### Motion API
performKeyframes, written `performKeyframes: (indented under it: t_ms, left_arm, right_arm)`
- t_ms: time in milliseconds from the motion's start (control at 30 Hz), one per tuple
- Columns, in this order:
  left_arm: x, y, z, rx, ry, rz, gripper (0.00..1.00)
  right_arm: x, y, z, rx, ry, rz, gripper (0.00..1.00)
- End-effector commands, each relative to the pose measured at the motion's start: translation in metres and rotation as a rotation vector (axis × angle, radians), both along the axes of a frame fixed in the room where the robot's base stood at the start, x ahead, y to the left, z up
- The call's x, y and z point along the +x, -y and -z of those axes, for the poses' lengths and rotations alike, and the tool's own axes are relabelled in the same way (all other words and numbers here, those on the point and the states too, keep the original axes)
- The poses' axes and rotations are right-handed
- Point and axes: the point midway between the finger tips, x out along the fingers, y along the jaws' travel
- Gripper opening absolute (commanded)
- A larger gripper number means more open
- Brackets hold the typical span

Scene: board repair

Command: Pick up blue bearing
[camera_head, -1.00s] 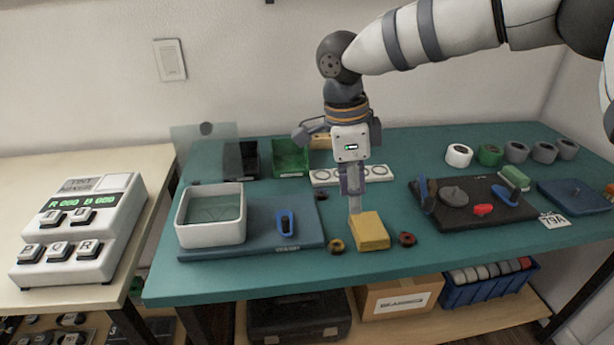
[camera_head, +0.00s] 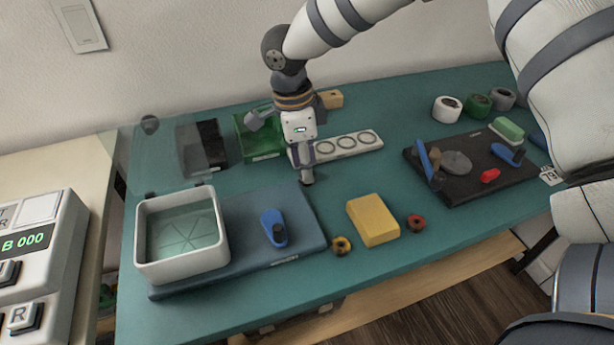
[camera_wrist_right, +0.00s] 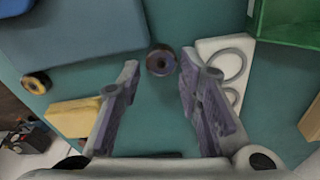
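The blue bearing (camera_wrist_right: 160,61) is a small dark blue-purple ring with a brownish centre. In the right wrist view it lies on the green mat, ahead of and between the fingertips. My right gripper (camera_wrist_right: 158,66) is open and points down at it, with nothing held. In the head view the right gripper (camera_head: 306,178) is low over the mat, between the blue tray board and the white ring holder, and the bearing is hidden there or too small to make out. My left gripper is not in view.
A yellow block (camera_head: 373,220) stands between a yellow bearing (camera_head: 342,245) and a red bearing (camera_head: 416,222). The white ring holder (camera_head: 345,146) and green bin (camera_head: 258,141) are close behind the gripper. The blue board (camera_head: 310,235) with a white basin (camera_head: 182,268) lies left.

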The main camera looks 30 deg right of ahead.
Motion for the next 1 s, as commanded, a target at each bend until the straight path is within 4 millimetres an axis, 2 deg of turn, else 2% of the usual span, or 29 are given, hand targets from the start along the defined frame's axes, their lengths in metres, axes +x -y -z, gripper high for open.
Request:
performKeyframes:
  t_ms: [133,333,367,500,833,933,1000]
  left_arm:
    - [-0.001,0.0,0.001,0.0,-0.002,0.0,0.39]
    - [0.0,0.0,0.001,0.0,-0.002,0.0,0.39]
    - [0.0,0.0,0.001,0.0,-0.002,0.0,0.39]
    - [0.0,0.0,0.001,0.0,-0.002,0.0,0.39]
    - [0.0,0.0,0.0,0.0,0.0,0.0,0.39]
    - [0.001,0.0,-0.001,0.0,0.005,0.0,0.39]
    - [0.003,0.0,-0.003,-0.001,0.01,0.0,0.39]
  right_arm:
    - [-0.001,0.002,0.019,-0.001,-0.001,-0.001,0.32]
    - [-0.001,0.002,0.02,0.0,0.001,0.0,0.32]
    - [-0.001,0.002,0.02,0.0,0.001,0.0,0.3]
    - [-0.001,0.002,0.02,0.0,0.001,0.0,0.01]
    - [0.0,0.002,0.016,0.001,0.003,0.001,0.01]
    - [0.0,0.002,0.003,0.001,0.006,0.001,0.01]
    - [0.0,0.002,-0.013,0.002,0.008,0.001,0.01]
